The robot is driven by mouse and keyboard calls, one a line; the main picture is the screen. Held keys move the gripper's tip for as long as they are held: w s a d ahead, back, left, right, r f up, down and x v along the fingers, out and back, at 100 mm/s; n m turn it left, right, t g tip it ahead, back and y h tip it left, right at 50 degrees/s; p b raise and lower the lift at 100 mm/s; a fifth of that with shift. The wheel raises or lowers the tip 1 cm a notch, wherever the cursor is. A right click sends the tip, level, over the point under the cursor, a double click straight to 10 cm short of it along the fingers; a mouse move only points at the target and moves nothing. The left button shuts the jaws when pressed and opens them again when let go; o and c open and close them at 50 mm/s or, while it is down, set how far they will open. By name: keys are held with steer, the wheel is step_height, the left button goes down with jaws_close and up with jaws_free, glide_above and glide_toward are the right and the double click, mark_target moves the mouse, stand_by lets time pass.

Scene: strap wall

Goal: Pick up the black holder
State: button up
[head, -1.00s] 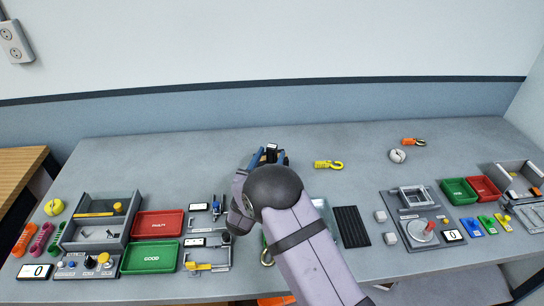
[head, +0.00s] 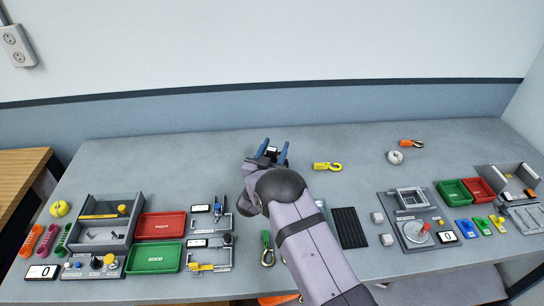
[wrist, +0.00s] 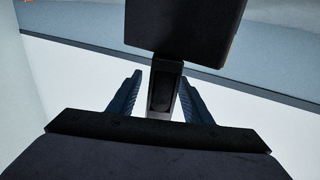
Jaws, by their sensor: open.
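The black holder (wrist: 184,28) shows in the wrist view as a dark flat panel on a narrow dark stem. The stem stands between the two blue fingers of my gripper (wrist: 160,92), with visible gaps at both sides. In the head view my gripper (head: 275,151) is over the back middle of the table, fingers pointing toward the wall. A small dark piece with a pale face (head: 272,150) shows between the fingertips there, apparently the same holder. My gripper is open around the stem. The holder's foot is hidden.
A yellow hook (head: 327,166) lies just right of my gripper. A green-strapped hook (head: 267,250) lies in front, beside my arm. A red tray (head: 160,213) and a green tray (head: 137,270) stand at left. The back left table is clear.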

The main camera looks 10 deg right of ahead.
steer(key=shift+w+d, duration=0.1)
steer(key=shift+w, duration=0.1)
steer(key=shift+c, duration=0.3)
jaws_close()
steer(key=shift+r, duration=0.15)
step_height(320, 180, up, 10)
steer(key=b, duration=0.3)
steer(key=shift+f, duration=0.2)
